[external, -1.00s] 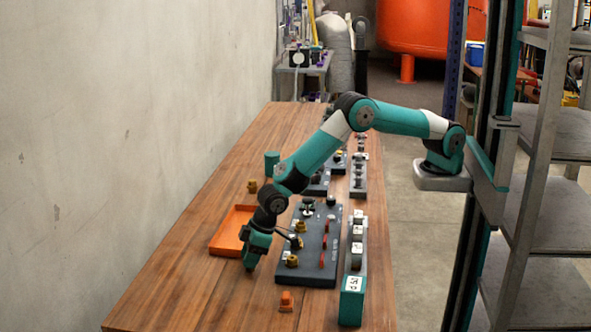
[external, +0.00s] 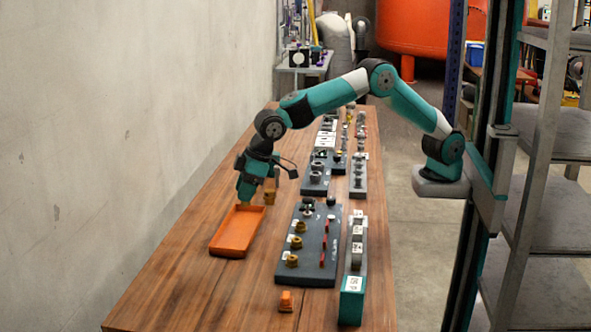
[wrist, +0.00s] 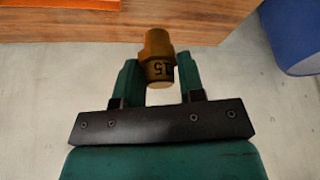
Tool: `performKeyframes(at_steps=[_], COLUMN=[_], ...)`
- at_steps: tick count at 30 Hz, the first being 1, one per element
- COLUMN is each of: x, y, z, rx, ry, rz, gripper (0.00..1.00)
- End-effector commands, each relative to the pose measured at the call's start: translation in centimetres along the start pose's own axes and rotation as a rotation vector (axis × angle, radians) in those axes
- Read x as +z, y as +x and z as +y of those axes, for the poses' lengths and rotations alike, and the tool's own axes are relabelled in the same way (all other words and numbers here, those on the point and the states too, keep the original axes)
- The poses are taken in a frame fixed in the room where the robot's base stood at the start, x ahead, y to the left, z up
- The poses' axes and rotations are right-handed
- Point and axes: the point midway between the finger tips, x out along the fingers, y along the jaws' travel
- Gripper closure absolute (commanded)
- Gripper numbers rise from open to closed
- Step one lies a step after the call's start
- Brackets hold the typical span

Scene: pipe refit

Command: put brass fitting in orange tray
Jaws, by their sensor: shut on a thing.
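An orange strip (wrist: 55,4) shows at the wrist view's top left.
Another brass piece (external: 269,197) shows just right of my gripper. A dark board (external: 315,262) with several fittings and red handles stands right of the tray. An orange cap (external: 286,301) and a teal block (external: 351,302) are nearer. The bench's front left is clear.

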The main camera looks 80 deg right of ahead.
Motion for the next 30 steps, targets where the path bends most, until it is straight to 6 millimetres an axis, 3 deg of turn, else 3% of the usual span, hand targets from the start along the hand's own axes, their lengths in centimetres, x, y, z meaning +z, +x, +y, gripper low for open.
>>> performKeyframes(at_steps=[9,13,17,20,30], x=[-1.8,-1.9,-1.6,-0.9,2.8], y=[0.3,0.1,0.4,1.9,10.6], z=[12.2,15.9,17.6,17.9,17.8], rx=[0.127,0.165,0.183,0.186,0.185], ry=[0.295,0.393,0.438,0.445,0.442], rz=[0.001,0.001,-0.002,-0.005,-0.006], gripper=[0.89,0.89,0.89,0.89,0.9])
